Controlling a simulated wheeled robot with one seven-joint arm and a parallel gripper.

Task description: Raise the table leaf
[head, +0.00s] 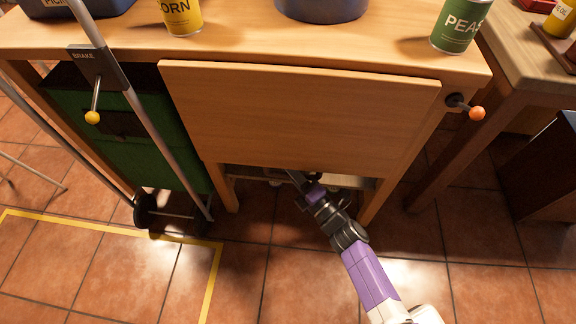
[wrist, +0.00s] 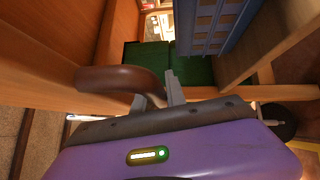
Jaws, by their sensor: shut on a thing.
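The wooden table leaf (head: 300,115) hangs down at the front of the table (head: 330,38). My gripper (head: 296,176) is at the leaf's lower edge, near its middle, and its tips are partly hidden there. In the wrist view my gripper (wrist: 160,96) is shut on a brown curved handle (wrist: 115,79), which meets the wooden panel at the left. A black pivot with an orange knob (head: 477,113) sits at the table's front right, beside the leaf.
A trolley with a brake lever and yellow knob (head: 92,117) stands at the left, by a green box (head: 150,165). A corn can (head: 182,15), a peas can (head: 458,25) and a blue tub (head: 320,8) stand on the table.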

